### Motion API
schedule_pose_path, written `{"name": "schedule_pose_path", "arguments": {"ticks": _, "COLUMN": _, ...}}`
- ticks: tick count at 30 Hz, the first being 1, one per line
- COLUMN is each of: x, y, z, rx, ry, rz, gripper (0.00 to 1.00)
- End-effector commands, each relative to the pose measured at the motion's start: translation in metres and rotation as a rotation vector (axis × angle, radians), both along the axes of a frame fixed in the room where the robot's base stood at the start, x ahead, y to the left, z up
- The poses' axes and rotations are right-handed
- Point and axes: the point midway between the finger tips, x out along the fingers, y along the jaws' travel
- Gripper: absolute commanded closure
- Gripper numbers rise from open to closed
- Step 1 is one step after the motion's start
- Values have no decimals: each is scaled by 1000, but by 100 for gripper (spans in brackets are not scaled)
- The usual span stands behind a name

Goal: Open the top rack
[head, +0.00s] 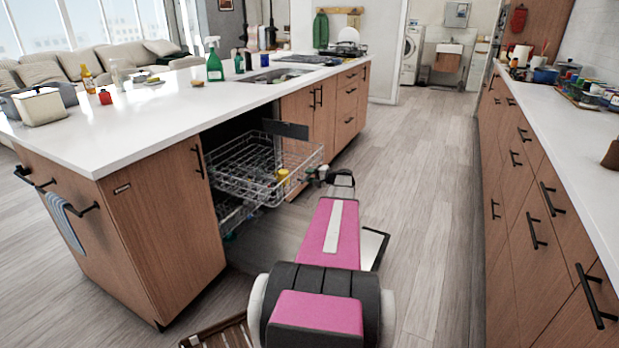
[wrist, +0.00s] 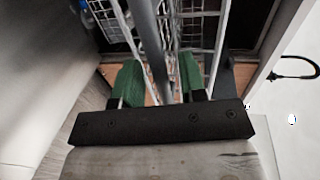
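The top rack (head: 265,168) is a white wire basket in the island's dishwasher. In the head view it stands well out past the cabinet front, with a yellow item (head: 283,175) at its right side. The lower rack (head: 232,212) is partly visible below it. My gripper (head: 320,174) is at the top rack's outer right end. In the wrist view my gripper's green fingers (wrist: 160,74) are apart, with a grey bar (wrist: 150,45) running between them and gaps beside it. White rack wires (wrist: 190,35) show beyond. Whether a finger touches the rack is not clear.
The island's white countertop (head: 150,115) is above and left of the rack. A drawer-lined counter (head: 530,190) stands on the right. The wooden floor (head: 425,150) between them is clear. A brown slatted thing (head: 222,334) lies low at the bottom edge.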

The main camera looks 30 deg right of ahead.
Motion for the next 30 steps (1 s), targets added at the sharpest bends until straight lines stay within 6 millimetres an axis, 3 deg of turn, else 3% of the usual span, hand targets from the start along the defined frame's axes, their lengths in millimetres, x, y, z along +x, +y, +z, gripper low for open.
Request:
{"name": "schedule_pose_path", "arguments": {"ticks": 15, "x": -74, "y": -43, "z": 17, "rx": -1, "ry": 1, "rz": -1, "gripper": 62}}
{"name": "schedule_pose_path", "arguments": {"ticks": 21, "x": -85, "y": -49, "z": 19, "rx": 0, "ry": 0, "rz": 1, "gripper": 62}}
{"name": "schedule_pose_path", "arguments": {"ticks": 30, "x": -86, "y": -50, "z": 20, "rx": 0, "ry": 0, "rz": 1, "gripper": 62}}
